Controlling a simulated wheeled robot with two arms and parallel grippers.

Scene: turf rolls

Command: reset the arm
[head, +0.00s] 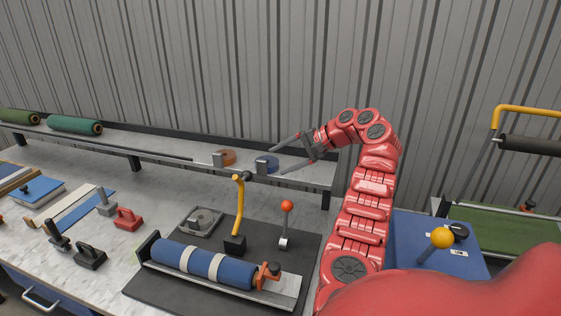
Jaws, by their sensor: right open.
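My right arm (365,205) is red and rises on the right side of the head view, then bends to the left near the top. My right gripper (284,154) is open and empty, with its dark fingers spread. I cannot tell whether a finger touches the dispenser. My left gripper does not show.
A blue roll with white bands (200,264) lies on a dark mat (145,286). Near it stand a yellow-handled lever (239,208) and a red-knobbed lever (286,222). Green rolls (74,125) lie on the shelf at left. Hand tools (128,219) sit on the bench.

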